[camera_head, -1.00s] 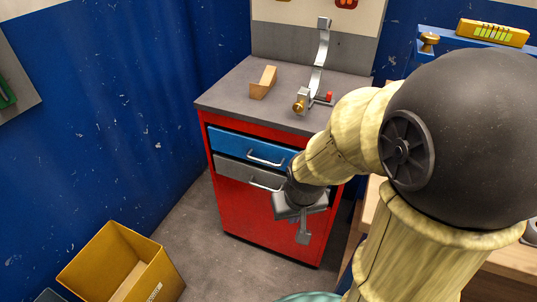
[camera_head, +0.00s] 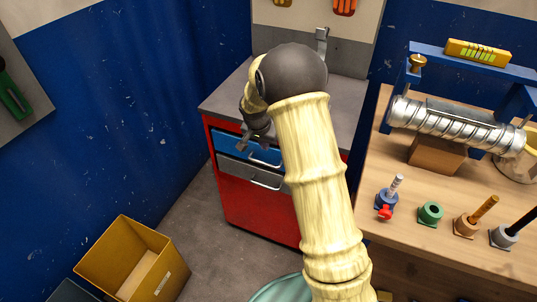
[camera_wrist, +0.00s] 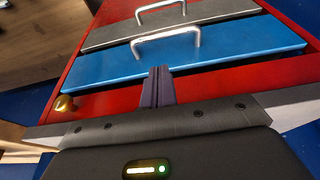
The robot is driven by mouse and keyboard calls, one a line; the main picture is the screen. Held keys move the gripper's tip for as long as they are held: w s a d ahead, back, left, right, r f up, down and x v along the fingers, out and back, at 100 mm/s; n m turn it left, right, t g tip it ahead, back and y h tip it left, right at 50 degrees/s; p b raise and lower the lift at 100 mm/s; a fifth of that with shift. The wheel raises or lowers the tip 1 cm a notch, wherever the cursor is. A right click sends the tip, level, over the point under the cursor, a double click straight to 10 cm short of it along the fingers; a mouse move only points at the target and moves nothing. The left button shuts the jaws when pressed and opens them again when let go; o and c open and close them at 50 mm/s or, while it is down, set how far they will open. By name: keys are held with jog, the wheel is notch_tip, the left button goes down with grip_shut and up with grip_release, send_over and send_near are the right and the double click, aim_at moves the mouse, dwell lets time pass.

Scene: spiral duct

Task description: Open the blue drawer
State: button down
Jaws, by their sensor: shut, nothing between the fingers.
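The blue drawer (camera_head: 228,147) is the top drawer of a red cabinet, and its front looks closed. Its silver bar handle (camera_head: 265,160) is partly covered by my arm. The wrist view shows the blue front (camera_wrist: 220,60) and the whole handle (camera_wrist: 166,42) clearly. My gripper (camera_head: 243,142) is in front of the left part of the blue drawer in the head view. In the wrist view, my gripper's fingers (camera_wrist: 158,75) are shut and empty, their tips over the blue front close to the handle. I cannot tell whether they touch the front.
A grey drawer (camera_head: 238,170) with its own handle lies below the blue one. The grey cabinet top (camera_head: 225,100) is above. A yellow bin (camera_head: 112,262) stands on the floor at left. A wooden bench (camera_head: 450,180) with a spiral duct (camera_head: 455,120) stands at right.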

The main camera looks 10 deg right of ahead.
aim_at(268, 158)
jog(key=shift+f, duration=0.15)
jog(key=x, duration=0.9)
jog(key=shift+f, duration=0.4)
